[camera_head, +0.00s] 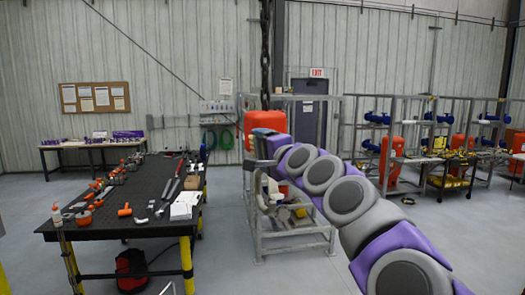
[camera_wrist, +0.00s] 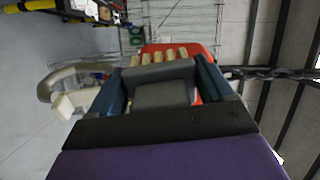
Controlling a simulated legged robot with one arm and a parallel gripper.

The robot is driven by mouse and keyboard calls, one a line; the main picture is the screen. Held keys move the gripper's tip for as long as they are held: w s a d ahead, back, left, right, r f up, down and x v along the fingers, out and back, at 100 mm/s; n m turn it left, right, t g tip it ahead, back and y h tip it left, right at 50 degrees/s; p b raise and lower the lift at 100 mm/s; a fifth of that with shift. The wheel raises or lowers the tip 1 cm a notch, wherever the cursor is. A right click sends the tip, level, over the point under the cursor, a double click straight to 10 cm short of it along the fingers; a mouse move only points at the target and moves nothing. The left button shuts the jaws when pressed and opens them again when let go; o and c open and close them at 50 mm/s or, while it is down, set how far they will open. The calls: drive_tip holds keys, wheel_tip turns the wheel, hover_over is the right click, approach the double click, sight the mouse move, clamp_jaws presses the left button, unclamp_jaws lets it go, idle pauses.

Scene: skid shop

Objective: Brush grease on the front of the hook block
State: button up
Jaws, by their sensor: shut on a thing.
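The orange hook block (camera_head: 268,119) hangs on a dark chain (camera_head: 265,45) in the middle of the head view. It also shows in the wrist view (camera_wrist: 208,51), just beyond the fingertips. My gripper (camera_wrist: 166,70) is shut on a brush, with a dark blue finger on each side of its grey body (camera_wrist: 162,94). A row of tan bristles (camera_wrist: 160,56) points at the orange face. The bristles overlap the block in the picture; I cannot tell whether they touch it. In the head view my gripper (camera_head: 262,147) is at the block's lower part and hides some of it.
A black perforated table (camera_head: 130,200) with tools, orange fittings and a white box (camera_head: 186,205) stands at left. A grey metal frame (camera_head: 290,247) with pipe parts stands below and behind my gripper. Racks with blue and orange equipment line the right. Open floor lies between.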

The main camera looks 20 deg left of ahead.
drive_tip(key=shift+w+a, duration=0.35)
drive_tip(key=shift+a, duration=0.15)
idle(0.4)
drive_tip(key=shift+w+d, duration=1.35)
drive_tip(key=shift+w, duration=0.05)
drive_tip(key=shift+w+d+p, duration=0.2)
drive_tip(key=shift+w+d, duration=0.3)
drive_tip(key=shift+w, duration=0.15)
drive_tip(key=shift+w+d+p, duration=0.2)
drive_tip(key=shift+w+d, duration=0.25)
drive_tip(key=shift+w, duration=0.2)
drive_tip(key=shift+d, duration=0.1)
drive_tip(key=w+d+r+p, duration=0.2)
drive_tip(key=p, duration=0.1)
drive_tip(key=shift+w+r+p, duration=0.2)
drive_tip(key=shift+w+p, duration=0.1)
